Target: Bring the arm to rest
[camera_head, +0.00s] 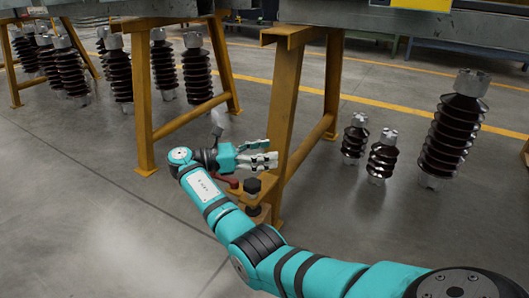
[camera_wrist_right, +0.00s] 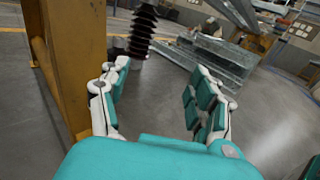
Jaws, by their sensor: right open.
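My right arm, teal with black joints, reaches in from the lower right of the head view. Its gripper (camera_head: 262,153) is beside a yellow frame leg (camera_head: 305,100). In the right wrist view the gripper (camera_wrist_right: 160,85) shows two white and teal fingers spread apart, with nothing between them. The yellow leg (camera_wrist_right: 75,60) stands close to its left finger in that view. My left gripper does not show in either view.
Dark ribbed insulators stand on the floor at right, one tall (camera_head: 455,130) and two short (camera_head: 382,155). Several more stand at upper left (camera_head: 195,70). A dark bolt-like piece (camera_head: 252,187) sits just below the gripper. Open floor (camera_head: 80,210) lies at left.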

